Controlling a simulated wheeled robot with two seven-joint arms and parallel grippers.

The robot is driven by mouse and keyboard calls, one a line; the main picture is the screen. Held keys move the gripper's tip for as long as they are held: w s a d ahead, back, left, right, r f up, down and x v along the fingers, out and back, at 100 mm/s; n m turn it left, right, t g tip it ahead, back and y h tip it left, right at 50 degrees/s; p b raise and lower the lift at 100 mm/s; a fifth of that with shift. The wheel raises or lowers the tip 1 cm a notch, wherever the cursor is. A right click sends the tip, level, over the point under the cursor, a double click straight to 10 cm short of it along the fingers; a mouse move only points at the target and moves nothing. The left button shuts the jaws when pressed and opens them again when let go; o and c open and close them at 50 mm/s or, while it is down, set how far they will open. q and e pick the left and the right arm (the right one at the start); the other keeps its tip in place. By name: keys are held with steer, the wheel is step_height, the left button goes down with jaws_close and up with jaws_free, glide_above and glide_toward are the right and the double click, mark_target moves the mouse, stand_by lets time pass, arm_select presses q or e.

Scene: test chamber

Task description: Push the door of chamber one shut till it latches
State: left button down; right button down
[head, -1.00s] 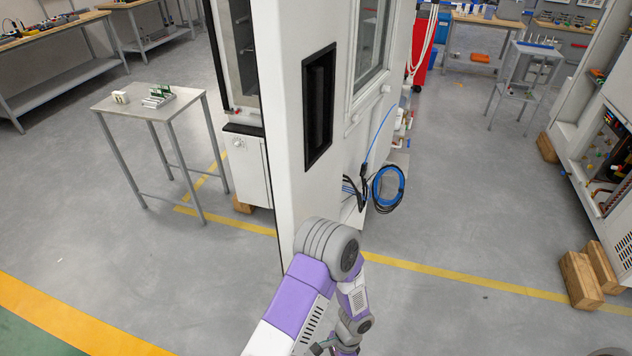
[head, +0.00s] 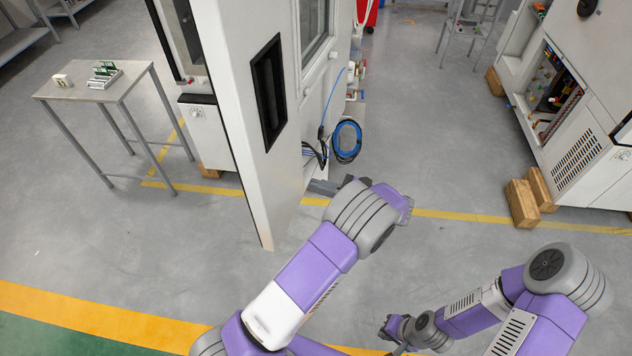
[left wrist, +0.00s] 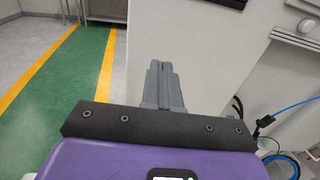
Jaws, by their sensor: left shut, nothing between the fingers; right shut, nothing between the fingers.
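The door of chamber one (head: 235,120) is a tall white panel with a black recessed handle (head: 269,92). It stands open, its near edge toward me. My left gripper (head: 322,187) is shut and empty, low to the right of the door's handle face. In the left wrist view the shut fingers (left wrist: 160,85) point toward the white door panel (left wrist: 190,45); whether they touch it I cannot tell. My right gripper (head: 386,328) is shut and empty, low at the bottom of the head view, well away from the door.
A blue cable coil (head: 347,140) hangs beyond the left gripper. A small grey table (head: 115,90) stands left of the door. Wooden blocks (head: 522,203) and another white cabinet (head: 590,130) stand at right. The floor between is clear.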

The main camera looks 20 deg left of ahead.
mark_target(270, 172)
arm_select(q)
steer(key=a+p, duration=0.1)
steer(key=a, duration=1)
steer(key=shift+s+a+p, duration=0.1)
steer(key=shift+a+p, duration=0.05)
steer(key=shift+p, duration=0.15)
